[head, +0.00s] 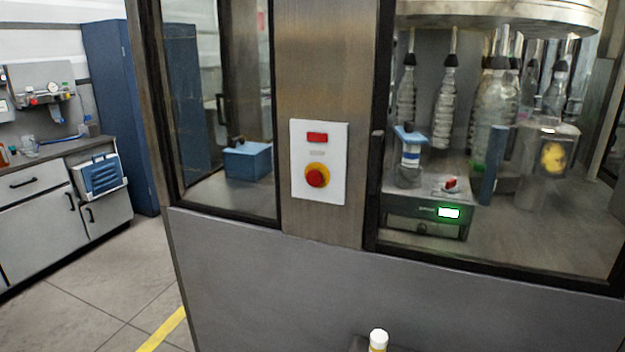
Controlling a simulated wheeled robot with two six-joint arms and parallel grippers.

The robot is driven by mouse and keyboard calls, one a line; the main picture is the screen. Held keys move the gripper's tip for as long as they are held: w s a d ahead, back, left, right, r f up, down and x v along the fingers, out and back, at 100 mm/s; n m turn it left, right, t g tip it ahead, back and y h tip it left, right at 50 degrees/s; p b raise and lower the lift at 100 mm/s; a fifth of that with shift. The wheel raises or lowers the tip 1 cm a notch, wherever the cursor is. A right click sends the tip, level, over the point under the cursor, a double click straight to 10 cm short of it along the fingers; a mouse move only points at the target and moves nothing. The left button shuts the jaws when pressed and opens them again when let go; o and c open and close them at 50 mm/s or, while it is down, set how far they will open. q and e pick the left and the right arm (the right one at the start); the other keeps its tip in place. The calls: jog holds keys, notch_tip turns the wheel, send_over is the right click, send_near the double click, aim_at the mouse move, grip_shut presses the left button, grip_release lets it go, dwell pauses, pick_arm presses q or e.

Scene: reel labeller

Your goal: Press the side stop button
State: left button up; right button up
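The stop button (317,176) is a round red knob on a yellow collar. It sits in the lower half of a white panel (334,187) on the steel post between two glazed panes of the machine. A red rectangular label or lamp (317,138) is above it on the same panel. Nothing covers the button. Neither of my grippers shows in the head view, and nothing touches the button.
The grey lower machine wall (270,275) stands below the panel. A white-capped item (378,340) shows at the bottom edge. Behind glass are a blue box (247,161) and bottles (445,110). Open floor (90,290) and a counter (50,150) lie left.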

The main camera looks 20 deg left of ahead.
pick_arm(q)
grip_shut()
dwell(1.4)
